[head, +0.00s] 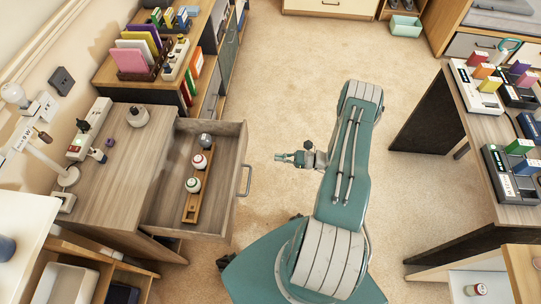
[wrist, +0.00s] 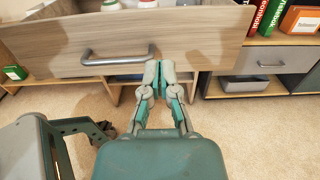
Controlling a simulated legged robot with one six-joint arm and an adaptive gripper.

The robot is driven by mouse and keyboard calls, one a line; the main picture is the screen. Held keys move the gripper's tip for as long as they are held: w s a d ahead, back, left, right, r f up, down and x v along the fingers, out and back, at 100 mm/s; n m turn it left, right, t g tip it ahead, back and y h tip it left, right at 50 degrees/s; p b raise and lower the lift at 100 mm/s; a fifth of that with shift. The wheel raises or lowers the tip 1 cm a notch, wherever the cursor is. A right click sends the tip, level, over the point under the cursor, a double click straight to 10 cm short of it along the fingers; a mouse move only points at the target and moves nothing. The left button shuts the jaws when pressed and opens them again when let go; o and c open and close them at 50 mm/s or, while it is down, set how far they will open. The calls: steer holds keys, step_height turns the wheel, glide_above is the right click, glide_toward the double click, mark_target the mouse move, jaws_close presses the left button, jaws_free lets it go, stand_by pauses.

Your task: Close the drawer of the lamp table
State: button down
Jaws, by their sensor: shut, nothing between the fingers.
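The lamp table (head: 110,190) stands at the left in the head view, with a white lamp (head: 62,165) on its top. Its wooden drawer (head: 222,200) is pulled out to the right and stands open. A wooden rack with round white-topped items and a dark round item lie inside. The drawer front carries a grey bar handle (head: 246,180). In the wrist view the drawer front (wrist: 215,45) spans the top, with the handle (wrist: 118,57) left of my gripper. My gripper (head: 281,157) is shut and empty, to the right of the drawer front. Its fingertips (wrist: 159,68) show before the front; contact cannot be told.
A shelf with coloured folders (head: 135,55) stands behind the lamp table. A desk with several small boxes (head: 490,85) is at the right. Open carpet (head: 290,80) lies between them. A pale cabinet (head: 25,225) stands at the lower left.

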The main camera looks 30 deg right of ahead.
mark_target(241, 154)
steer(key=x, duration=1.2)
steer(key=shift+w+a, duration=0.3)
steer(key=shift+a, duration=0.1)
steer(key=x, duration=2.7)
steer(key=shift+w+d, duration=0.1)
steer(key=shift+r, duration=0.15)
